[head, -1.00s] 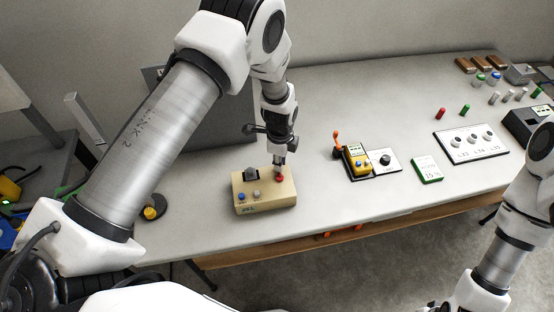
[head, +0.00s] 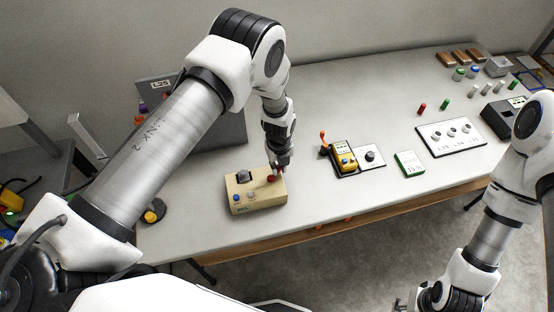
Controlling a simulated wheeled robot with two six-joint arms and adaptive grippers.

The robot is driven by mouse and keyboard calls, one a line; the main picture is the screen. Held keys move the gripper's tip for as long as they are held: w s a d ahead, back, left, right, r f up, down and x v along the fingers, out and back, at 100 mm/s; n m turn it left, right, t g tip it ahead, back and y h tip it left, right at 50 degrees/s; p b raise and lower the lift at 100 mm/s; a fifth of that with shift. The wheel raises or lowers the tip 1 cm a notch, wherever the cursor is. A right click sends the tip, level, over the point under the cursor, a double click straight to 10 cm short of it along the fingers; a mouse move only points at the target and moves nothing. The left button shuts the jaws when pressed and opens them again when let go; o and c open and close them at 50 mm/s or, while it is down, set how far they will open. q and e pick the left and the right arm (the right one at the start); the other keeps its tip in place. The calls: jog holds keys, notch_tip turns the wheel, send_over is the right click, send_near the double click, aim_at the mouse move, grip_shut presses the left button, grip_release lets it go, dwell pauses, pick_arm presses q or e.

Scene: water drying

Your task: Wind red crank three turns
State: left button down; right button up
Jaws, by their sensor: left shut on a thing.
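The red crank (head: 271,179) sits on the right part of a beige box (head: 262,200) on the table. The box also has a dark knob, a blue button and a pale button. My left gripper (head: 277,174) points down at the box and is shut on the red crank, hiding part of it. My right gripper (head: 402,304) shows only in part at the bottom edge, off the table, and its jaws cannot be made out.
A grey panel (head: 215,125) stands behind the box. To the right are a yellow device (head: 345,158) with an orange lever, a green-edged card (head: 409,164) and a white panel with knobs (head: 431,144). The table (head: 310,200) is clear just right of the box.

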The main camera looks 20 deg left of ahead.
pick_arm(q)
jog(key=m+p, duration=0.3)
jog(key=shift+s+d+r+m, duration=0.2)
jog(key=shift+s+d+m, duration=0.1)
jog(key=shift+s+d, duration=0.05)
jog(key=shift+s+d+f+m+p, duration=0.1)
jog(key=shift+s+m+p, duration=0.1)
jog(key=shift+m+p, duration=0.35)
jog(key=shift+s+d+f+m+p, duration=0.15)
jog(key=shift+m+p, duration=0.1)
jog(key=shift+m, duration=0.6)
jog(key=c, duration=1.1)
grip_release()
